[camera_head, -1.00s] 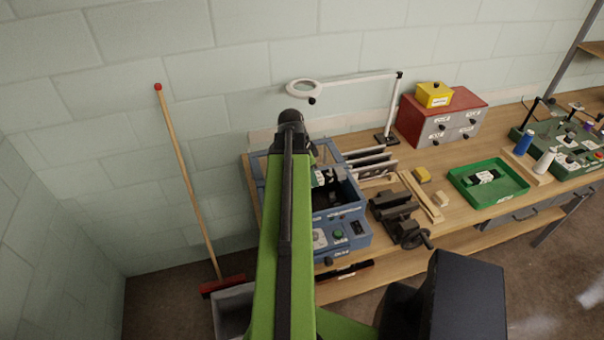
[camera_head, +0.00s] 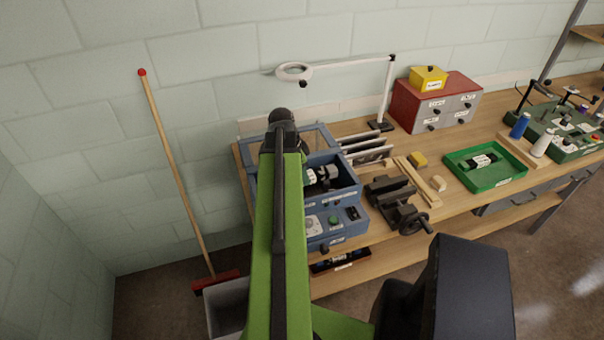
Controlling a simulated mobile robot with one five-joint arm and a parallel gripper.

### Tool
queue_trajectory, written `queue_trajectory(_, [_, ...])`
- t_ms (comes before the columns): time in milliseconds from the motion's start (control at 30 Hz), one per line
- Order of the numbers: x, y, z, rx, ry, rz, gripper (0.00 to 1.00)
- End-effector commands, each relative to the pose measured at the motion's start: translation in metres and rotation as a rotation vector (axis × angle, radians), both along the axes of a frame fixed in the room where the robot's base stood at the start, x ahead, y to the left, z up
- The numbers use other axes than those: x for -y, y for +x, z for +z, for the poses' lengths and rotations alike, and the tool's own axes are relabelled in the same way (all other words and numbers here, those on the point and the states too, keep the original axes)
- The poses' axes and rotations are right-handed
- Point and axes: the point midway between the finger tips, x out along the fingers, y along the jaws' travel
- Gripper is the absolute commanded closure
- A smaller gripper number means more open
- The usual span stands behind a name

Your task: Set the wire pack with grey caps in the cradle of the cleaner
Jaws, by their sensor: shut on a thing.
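The cleaner (camera_head: 345,197) is a blue open-topped box machine at the left end of the bench, with a control panel on its front. The wire pack with grey caps (camera_head: 333,171) shows inside its opening, with a grey end and a pale label visible. My green arm hides the pack's left part. My gripper (camera_head: 305,172) is over the cleaner's opening, mostly hidden behind my arm, and is shut on the pack. The cradle is hidden, so I cannot tell whether the pack touches it.
Right of the cleaner are a rack of upright plates (camera_head: 365,150), a dark vise (camera_head: 395,200) and wooden strips. A green tray (camera_head: 517,171) holds another dark pack. A magnifier lamp (camera_head: 385,95) and a red-grey drawer box (camera_head: 440,103) stand behind. A broom (camera_head: 178,165) leans left.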

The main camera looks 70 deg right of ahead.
Motion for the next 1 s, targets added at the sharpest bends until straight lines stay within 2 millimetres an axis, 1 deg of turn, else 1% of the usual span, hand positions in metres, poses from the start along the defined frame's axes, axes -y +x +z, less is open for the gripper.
queue_trajectory(33, [0.000,0.000,-0.009,0.000,0.000,0.000,1.00])
queue_trajectory(400, [0.000,0.000,-0.042,0.000,0.000,0.001,1.00])
queue_trajectory(500, [0.000,0.001,-0.048,0.000,0.000,0.001,1.00])
queue_trajectory(1000, [0.000,0.001,-0.049,0.000,0.000,0.002,1.00])
